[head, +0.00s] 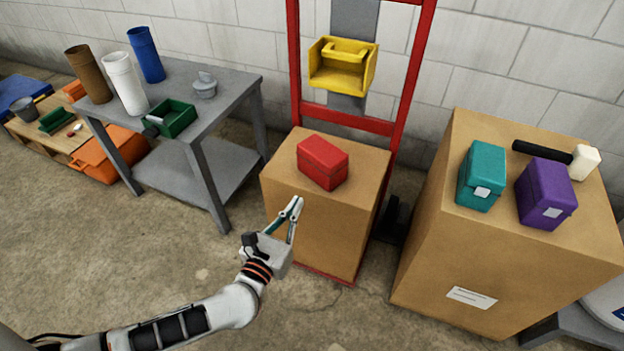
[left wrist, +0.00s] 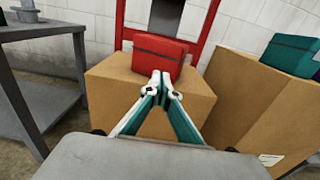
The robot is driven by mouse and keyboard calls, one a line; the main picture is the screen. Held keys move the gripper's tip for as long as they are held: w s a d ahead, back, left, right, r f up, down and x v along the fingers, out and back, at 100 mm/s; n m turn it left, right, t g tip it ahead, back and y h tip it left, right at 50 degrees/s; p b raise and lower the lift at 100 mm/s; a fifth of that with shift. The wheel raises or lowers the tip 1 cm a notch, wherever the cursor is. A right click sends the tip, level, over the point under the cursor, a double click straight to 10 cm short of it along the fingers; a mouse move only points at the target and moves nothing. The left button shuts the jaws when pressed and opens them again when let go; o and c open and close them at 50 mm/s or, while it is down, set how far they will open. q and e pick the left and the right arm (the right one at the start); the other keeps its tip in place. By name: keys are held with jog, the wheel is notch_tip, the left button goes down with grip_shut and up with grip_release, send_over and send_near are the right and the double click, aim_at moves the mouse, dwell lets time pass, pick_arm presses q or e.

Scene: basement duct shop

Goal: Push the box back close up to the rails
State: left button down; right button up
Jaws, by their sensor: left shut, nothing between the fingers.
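A cardboard box (head: 315,232) stands upright on the red base of a hand truck, whose red rails (head: 412,75) rise behind it. The box also shows in the left wrist view (left wrist: 110,100). I cannot tell how wide any gap between box and rails is. A red case (head: 322,162) lies on top of the box; it also shows in the left wrist view (left wrist: 158,56). My left gripper (head: 297,203) is shut and empty, in front of the box's near face. In the left wrist view its fingertips (left wrist: 160,76) meet and point at the box. My right gripper is not in view.
A yellow bin (head: 343,66) hangs between the rails. A larger carton (head: 500,250) at right bears a teal case (head: 482,175), a purple case (head: 546,193) and a mallet (head: 560,155). A grey table (head: 215,90) stands at left. Floor in front is clear.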

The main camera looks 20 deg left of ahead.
aim_at(317, 170)
pick_arm(q)
jog(key=w, duration=0.4)
jog(key=w+b, duration=0.1)
jog(key=w, duration=0.4)
jog(key=shift+d+f, duration=0.15)
jog(key=shift+d, duration=0.05)
jog(key=shift+w, duration=0.65)
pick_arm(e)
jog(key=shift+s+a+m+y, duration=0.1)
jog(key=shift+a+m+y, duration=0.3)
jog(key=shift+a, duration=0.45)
